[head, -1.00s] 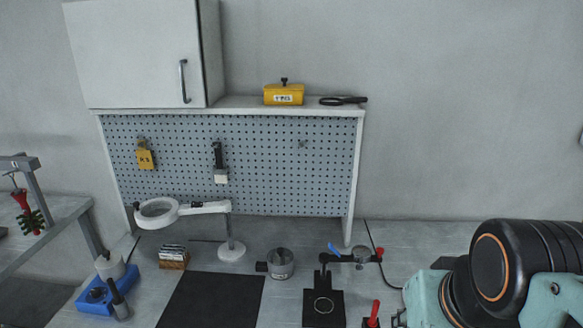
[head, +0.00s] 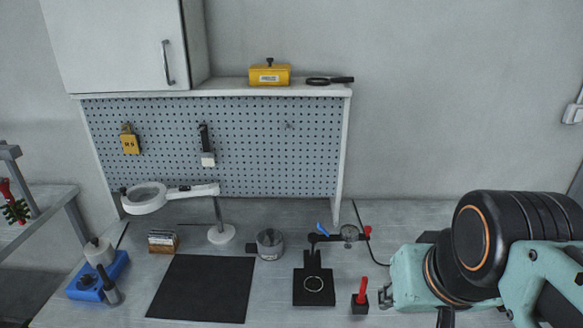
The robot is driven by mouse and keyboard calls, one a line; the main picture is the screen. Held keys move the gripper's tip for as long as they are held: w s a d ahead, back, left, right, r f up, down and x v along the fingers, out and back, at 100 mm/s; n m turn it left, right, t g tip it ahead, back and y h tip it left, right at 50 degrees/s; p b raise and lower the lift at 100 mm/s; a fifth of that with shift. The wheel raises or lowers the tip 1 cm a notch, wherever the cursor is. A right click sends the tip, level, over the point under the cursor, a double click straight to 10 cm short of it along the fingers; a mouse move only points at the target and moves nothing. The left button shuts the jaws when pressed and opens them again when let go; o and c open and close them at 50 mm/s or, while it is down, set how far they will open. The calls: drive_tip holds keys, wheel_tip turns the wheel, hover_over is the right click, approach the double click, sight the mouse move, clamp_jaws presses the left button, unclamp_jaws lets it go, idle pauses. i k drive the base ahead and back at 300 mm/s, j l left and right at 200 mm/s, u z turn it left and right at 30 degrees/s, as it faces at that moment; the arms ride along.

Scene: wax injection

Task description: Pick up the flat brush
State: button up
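What looks like the flat brush (head: 207,146), with a dark handle on top and a pale, wide lower end, hangs upright on the pegboard (head: 270,150), left of its middle. My arm is at the lower right, well apart from the brush. A small dark part at the arm's left end, which seems to be my gripper (head: 385,297), shows low over the bench. Its fingers are not clear enough to tell whether they are open or shut. Nothing of mine touches the brush.
A magnifier lamp (head: 147,198) stands below and in front of the brush. A yellow tag (head: 130,143) hangs left of it. A metal cup (head: 270,244), black stand (head: 314,286) and red-handled piece (head: 361,297) occupy the bench. The black mat (head: 202,289) is bare.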

sight(206, 157)
drive_tip(key=i+j, duration=0.1)
drive_tip(key=j, duration=0.8)
drive_tip(key=i+j, duration=0.15)
drive_tip(key=j, duration=0.3)
drive_tip(key=u, duration=0.05)
